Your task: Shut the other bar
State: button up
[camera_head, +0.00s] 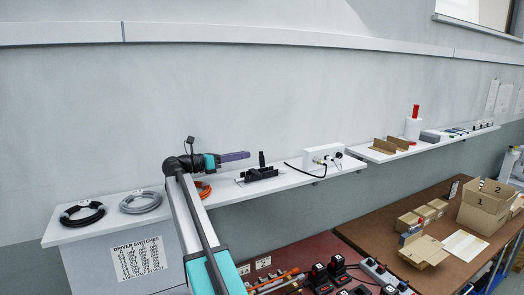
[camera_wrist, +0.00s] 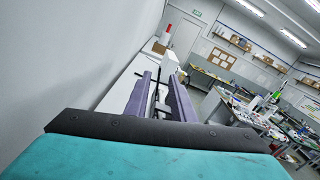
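A black fixture (camera_head: 259,175) sits on the white wall shelf. One dark bar (camera_head: 262,159) on it stands upright; detail on the rest is too small to tell if another bar lies flat. My gripper (camera_head: 248,155), with purple fingers, is above the shelf just left of the upright bar, pointing right. In the wrist view the two fingers of my gripper (camera_wrist: 160,76) are apart, with no object held between them. A dark upright part (camera_wrist: 164,74) shows beyond and between the fingertips, partly hidden; I cannot tell whether it touches them.
The white shelf (camera_head: 228,197) runs along the wall. Right of the fixture is a white box (camera_head: 322,155) with a black cable. Coiled black (camera_head: 82,214) and grey (camera_head: 140,202) cables lie left; an orange coil (camera_head: 203,190) lies behind my arm. Below are benches with tools and cartons (camera_head: 485,207).

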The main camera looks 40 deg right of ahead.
aim_at(261, 152)
jog(key=p+x, duration=0.3)
jog(key=x, duration=0.6)
jog(key=shift+c, duration=0.5)
grip_shut()
